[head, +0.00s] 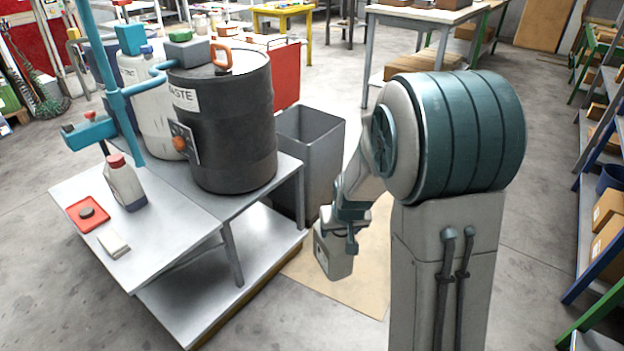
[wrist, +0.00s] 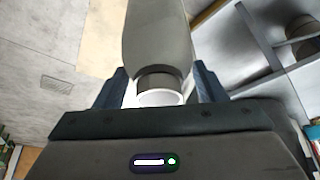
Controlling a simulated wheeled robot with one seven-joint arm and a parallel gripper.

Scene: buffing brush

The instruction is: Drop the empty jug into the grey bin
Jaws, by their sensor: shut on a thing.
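My gripper (head: 345,218) is shut on a grey-beige jug (head: 331,258), which hangs below it in the head view. In the wrist view the jug (wrist: 157,38) sits between the two fingers of my gripper (wrist: 158,85), gripped near its neck, with a pale ring at its end. Whether it is empty cannot be seen. The tall grey bin (head: 322,150) stands open-topped behind the bench, further back than the jug and apart from it. My arm hides part of the bin's right side, and its inside bottom is hidden.
A metal bench (head: 175,240) holds a black waste drum (head: 235,130), a white drum (head: 150,110), a red-capped bottle (head: 124,183) and a red tray (head: 78,213). A tan mat (head: 365,285) lies on the floor. Shelves (head: 600,190) stand at the right.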

